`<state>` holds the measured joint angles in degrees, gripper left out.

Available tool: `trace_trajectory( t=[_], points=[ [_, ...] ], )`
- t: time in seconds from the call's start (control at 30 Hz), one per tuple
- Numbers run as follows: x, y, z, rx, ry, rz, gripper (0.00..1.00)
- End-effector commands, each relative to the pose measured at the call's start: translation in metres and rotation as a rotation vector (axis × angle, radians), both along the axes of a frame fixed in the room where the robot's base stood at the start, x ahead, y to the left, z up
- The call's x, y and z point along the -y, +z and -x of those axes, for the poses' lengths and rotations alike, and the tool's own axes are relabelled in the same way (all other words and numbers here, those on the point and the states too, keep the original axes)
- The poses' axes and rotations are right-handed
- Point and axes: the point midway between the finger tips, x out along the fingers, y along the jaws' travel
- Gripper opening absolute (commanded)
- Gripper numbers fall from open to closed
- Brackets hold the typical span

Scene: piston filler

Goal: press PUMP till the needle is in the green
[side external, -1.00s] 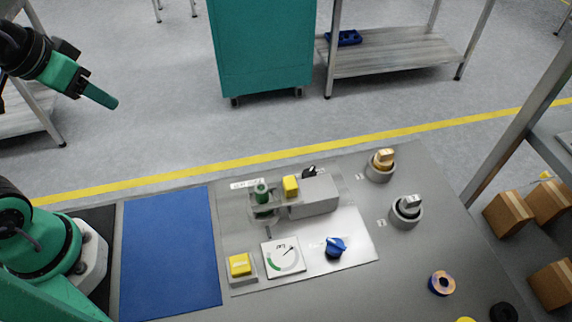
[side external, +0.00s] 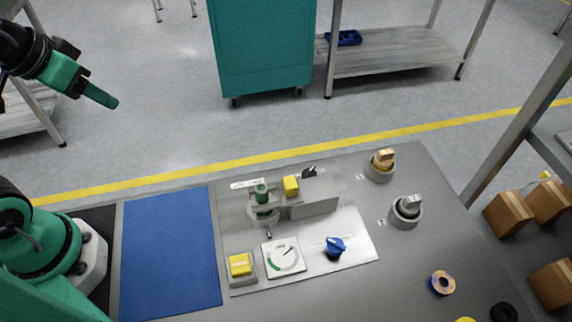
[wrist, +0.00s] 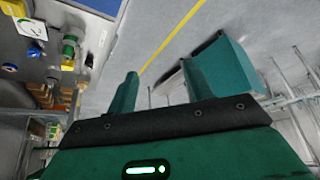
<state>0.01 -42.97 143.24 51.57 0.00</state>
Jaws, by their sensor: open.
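A yellow push button (side external: 240,264) with small lettering, too small to read, sits on a grey base at the panel's front left. It also shows in the wrist view (wrist: 14,8). Right beside it is a white square gauge (side external: 283,257), also in the wrist view (wrist: 31,28). Its dark needle points to the upper right; the green arc is at the lower left, apart from the needle. My gripper (side external: 108,101) is at the upper left of the side view, away from the panel and touching nothing. In the wrist view its fingers (wrist: 172,60) stand apart and empty.
A blue knob (side external: 336,246) is right of the gauge. Behind stand a green-capped filler (side external: 263,196), a yellow block (side external: 291,186) and a grey box (side external: 315,198). A blue mat (side external: 170,250) lies clear at the left.

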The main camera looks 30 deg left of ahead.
Motion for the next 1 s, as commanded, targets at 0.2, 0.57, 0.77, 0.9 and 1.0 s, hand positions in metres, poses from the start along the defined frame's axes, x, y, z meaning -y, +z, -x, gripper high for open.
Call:
trace_trajectory(
  t=[0.2, 0.57, 0.77, 0.9, 1.0],
  points=[
    [0.0, 0.0, 0.0, 0.0, 0.0, 0.0, 0.52],
    [0.0, 0.0, 0.0, 0.0, 0.0, 0.0, 0.0],
    [0.0, 0.0, 0.0, 0.0, 0.0, 0.0, 0.0],
    [0.0, 0.0, 0.0, 0.0, 0.0, 0.0, 0.0],
    [0.0, 0.0, 0.0, 0.0, 0.0, 0.0, 0.0]
  ],
)
